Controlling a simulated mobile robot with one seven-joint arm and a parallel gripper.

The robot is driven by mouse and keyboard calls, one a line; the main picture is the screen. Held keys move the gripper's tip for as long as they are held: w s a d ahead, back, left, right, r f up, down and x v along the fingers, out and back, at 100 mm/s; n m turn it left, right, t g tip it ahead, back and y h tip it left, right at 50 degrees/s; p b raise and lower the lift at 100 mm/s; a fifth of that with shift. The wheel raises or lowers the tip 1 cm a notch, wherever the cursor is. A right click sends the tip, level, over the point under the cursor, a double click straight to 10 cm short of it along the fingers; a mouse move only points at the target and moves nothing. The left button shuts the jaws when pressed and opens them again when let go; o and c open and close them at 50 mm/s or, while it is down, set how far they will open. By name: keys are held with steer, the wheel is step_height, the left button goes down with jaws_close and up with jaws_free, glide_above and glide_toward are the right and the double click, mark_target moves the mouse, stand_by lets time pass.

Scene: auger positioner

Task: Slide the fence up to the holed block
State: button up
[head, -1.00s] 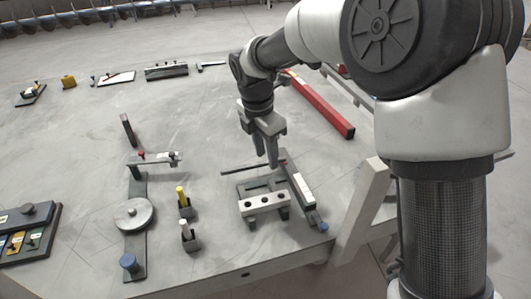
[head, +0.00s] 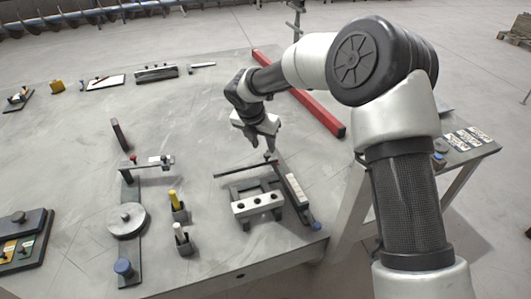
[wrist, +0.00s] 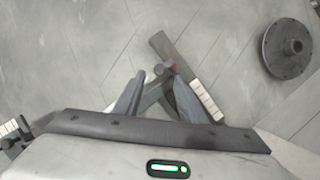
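The white holed block (head: 270,201) lies across a dark frame near the table's front edge, with a row of holes on top. I take the thin dark bar (head: 235,171) behind it as the fence; a clear gap separates the two. A small dark knob (head: 267,157) stands near the bar's right end. My gripper (head: 265,147) is just above and behind this knob. In the wrist view my gripper's fingers (wrist: 157,95) are spread, with a small post (wrist: 159,70) seen between or beyond them. Whether they touch it I cannot tell.
A dark rail with a white scale (head: 294,187) runs along the block's right side, blue-tipped at its near end. A red beam (head: 305,98) lies behind. A disc fixture (head: 127,220) and two small holders (head: 180,214) stand left.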

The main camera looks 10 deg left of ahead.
mark_target(267, 154)
steer(key=x, duration=0.5)
jaws_close()
